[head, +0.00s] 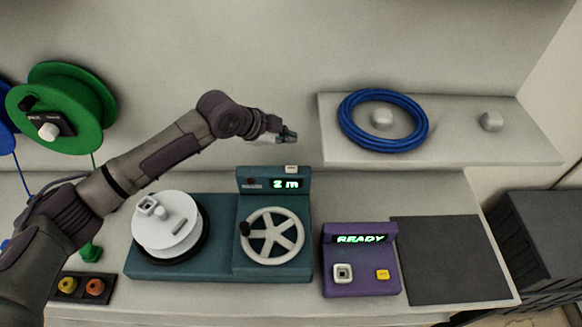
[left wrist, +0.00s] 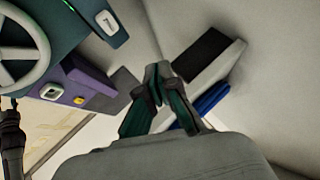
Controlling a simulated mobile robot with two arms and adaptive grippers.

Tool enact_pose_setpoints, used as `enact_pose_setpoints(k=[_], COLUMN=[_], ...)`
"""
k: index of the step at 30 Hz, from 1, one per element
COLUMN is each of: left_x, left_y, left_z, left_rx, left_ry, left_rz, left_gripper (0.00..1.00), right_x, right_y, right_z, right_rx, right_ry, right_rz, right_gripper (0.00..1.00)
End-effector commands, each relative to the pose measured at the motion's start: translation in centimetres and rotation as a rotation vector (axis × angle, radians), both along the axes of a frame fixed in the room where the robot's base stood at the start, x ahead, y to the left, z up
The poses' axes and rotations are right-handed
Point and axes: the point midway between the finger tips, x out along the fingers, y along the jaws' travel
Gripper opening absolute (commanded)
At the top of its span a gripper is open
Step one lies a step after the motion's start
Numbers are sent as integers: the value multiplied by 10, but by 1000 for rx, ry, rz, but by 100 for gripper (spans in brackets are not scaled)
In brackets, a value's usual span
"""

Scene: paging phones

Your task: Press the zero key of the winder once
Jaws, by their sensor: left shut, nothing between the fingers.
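The teal winder (head: 220,262) stands on the counter, with a white spool on its left and a pale handwheel (head: 272,236) on its right. Its raised display (head: 287,184) reads "2 m" in green. A small white key (head: 291,168) sits on top of the display housing. The key also shows in the left wrist view (left wrist: 107,22), near the top. My left gripper (head: 290,135) is shut and empty, above and behind the key in the head view, apart from it. Its closed fingertips (left wrist: 158,72) show in the left wrist view.
A purple box (head: 360,285) reading "READY", with a white and a yellow button, stands right of the winder, beside a dark mat (head: 450,260). A shelf (head: 470,150) holds a blue coil (head: 345,122). A green reel (head: 85,105) hangs at left. Dark crates stand at right.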

Motion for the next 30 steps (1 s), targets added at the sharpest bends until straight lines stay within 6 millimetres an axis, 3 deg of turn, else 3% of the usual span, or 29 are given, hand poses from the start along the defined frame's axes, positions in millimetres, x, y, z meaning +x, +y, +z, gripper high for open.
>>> enact_pose_setpoints(k=[12, 21, 30], left_x=[0, 0, 0], left_y=[0, -1, -1], left_z=[-46, -82, -86], left_rx=[0, -1, -2], left_ry=[0, 0, 0], left_rz=[0, -1, -1], left_gripper=[0, 0, 0], right_x=[22, 18, 14], right_y=[-31, -18, -11], right_z=[-39, -65, -67], right_rx=[-37, -21, -12], right_ry=[-30, -24, -19], right_rz=[-4, -7, -3], right_gripper=[40, 40, 40])
